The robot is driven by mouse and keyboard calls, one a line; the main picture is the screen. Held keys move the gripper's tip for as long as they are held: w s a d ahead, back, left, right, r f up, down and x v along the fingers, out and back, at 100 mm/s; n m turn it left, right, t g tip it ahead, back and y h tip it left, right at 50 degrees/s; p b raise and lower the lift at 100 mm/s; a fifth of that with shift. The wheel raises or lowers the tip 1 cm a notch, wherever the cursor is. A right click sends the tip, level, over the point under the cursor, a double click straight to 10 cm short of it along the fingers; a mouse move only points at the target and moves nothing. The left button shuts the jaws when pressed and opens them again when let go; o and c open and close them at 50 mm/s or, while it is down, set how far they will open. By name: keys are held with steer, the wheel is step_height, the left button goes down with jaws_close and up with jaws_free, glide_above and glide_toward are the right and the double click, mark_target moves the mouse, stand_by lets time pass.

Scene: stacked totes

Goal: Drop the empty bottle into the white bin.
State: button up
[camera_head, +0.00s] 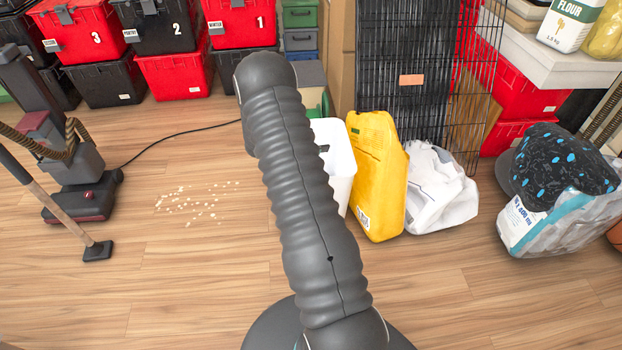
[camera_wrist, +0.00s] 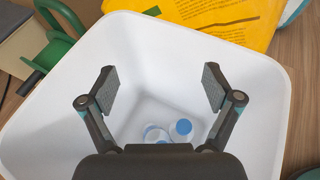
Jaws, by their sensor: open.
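The white bin (camera_head: 341,165) stands on the floor in the head view, partly hidden behind my arm. In the wrist view its white inside wall (camera_wrist: 150,60) fills most of the picture. My gripper (camera_wrist: 161,86) is above the bin's mouth with its two fingers spread wide and nothing between them. At the bottom of the bin lie clear bottles with blue caps, one of them a bottle (camera_wrist: 181,129) right of the middle. The gripper's body hides part of them, so I cannot tell how many there are. The gripper is hidden in the head view.
A black wire rack (camera_head: 425,75) and stacked red and black totes (camera_head: 172,72) stand behind. A vacuum cleaner (camera_head: 80,195) is at left. Crumbs (camera_head: 195,203) lie on open floor.

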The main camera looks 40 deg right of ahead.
steer(key=v, duration=1)
steer(key=shift+a, duration=0.4)
steer(key=shift+r, duration=0.1)
